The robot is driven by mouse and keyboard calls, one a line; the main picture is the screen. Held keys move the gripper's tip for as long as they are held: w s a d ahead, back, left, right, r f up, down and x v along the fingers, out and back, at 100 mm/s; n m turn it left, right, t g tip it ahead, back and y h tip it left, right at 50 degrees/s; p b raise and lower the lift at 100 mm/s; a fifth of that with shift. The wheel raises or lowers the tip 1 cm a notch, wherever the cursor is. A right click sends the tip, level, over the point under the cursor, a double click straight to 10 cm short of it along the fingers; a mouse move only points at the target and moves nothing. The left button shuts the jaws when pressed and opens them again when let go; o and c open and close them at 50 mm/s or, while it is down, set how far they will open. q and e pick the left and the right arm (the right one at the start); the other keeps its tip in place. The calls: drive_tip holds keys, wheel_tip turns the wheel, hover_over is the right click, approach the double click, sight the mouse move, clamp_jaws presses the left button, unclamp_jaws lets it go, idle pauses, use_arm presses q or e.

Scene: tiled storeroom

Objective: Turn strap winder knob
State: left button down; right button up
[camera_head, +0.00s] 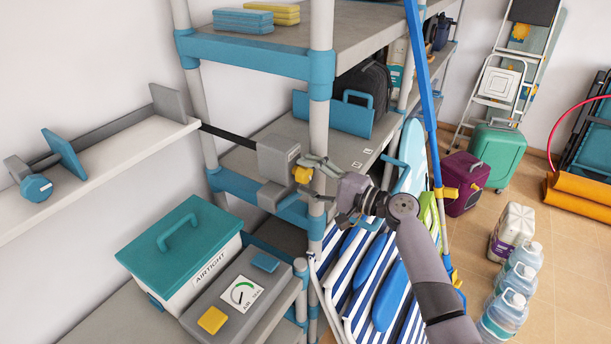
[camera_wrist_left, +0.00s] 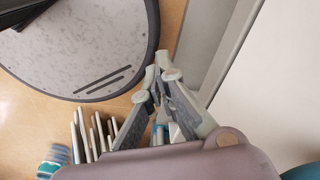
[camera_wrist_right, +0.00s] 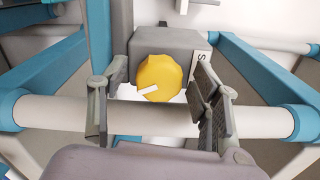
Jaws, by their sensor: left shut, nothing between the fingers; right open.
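The strap winder is a grey box (camera_head: 279,158) on the front post of the shelving rack, with a yellow knob (camera_head: 301,174) facing my right arm. A black strap (camera_head: 228,136) runs from the box to the left. My right gripper (camera_head: 314,178) is open in front of the knob. In the right wrist view the lobed knob (camera_wrist_right: 160,72) lies between the two spread fingers (camera_wrist_right: 158,92), with a gap on both sides. A white pointer mark on it points to the lower left. My left gripper (camera_wrist_left: 163,78) is shut and empty, away from the winder; it does not show in the head view.
The rack's white post (camera_head: 321,110) and teal shelf edge (camera_head: 232,183) are close to my right gripper. A teal-lidded box (camera_head: 210,262) and a grey gauge unit (camera_head: 228,312) stand lower left. A blue pole (camera_head: 424,95) rises behind my right arm.

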drive_tip(key=v, duration=1.1)
